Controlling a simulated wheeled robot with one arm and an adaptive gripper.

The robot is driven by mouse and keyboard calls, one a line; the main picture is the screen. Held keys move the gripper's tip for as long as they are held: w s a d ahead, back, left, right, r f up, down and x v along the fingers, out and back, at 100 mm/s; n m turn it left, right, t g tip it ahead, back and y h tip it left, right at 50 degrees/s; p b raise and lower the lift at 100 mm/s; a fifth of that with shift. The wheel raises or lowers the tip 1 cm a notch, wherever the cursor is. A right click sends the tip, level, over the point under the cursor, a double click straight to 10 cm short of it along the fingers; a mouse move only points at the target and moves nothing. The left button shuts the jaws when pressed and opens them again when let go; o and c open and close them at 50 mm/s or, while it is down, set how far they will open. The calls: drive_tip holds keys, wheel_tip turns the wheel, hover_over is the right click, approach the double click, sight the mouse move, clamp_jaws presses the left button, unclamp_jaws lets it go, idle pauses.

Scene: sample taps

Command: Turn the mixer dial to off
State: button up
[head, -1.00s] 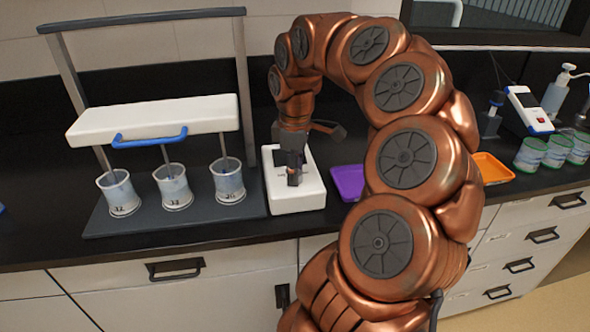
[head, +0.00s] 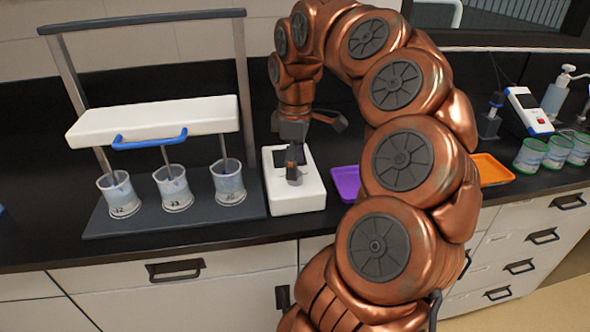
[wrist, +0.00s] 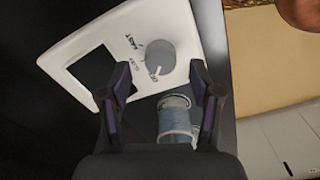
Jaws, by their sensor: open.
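The mixer control box (head: 297,204) is white and sits on the black counter to the right of the mixing stand. In the wrist view the box (wrist: 85,40) shows a dark square opening and a round grey dial (wrist: 160,56) with printed labels, one reading FAST. A pale mark lies at the dial's lower edge; I cannot tell its exact setting. My gripper (wrist: 160,72) is open and empty, its fingers apart on either side of the dial in the picture. In the head view my gripper (head: 294,163) is over the box and hides the dial.
The stand has a white bar (head: 155,122), a blue handle (head: 150,142) and stirring rods reaching into three cups (head: 173,188). A purple tray (head: 345,184) and an orange tray (head: 492,170) lie to the right. Green-rimmed jars (head: 531,155) stand farther right.

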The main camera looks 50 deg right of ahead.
wheel_tip(320, 180, up, 9)
drive_tip(key=shift+r, duration=0.2)
idle(0.4)
idle(0.3)
drive_tip(key=s+a+f+p, duration=0.2)
drive_tip(key=a+p, duration=0.1)
drive_tip(key=a, duration=1.4)
drive_tip(key=s+a+f+m+g+p, duration=0.1)
drive_tip(key=s+a+f+m+p, duration=0.1)
drive_tip(key=s+a+f, duration=0.3)
drive_tip(key=s+a+f+m+p, duration=0.2)
drive_tip(key=s+a+f+m, duration=0.2)
drive_tip(key=s, duration=0.6)
drive_tip(key=shift+s+a+f+g, duration=0.2)
drive_tip(key=shift+a+f+g, duration=0.2)
drive_tip(key=shift+a, duration=0.4)
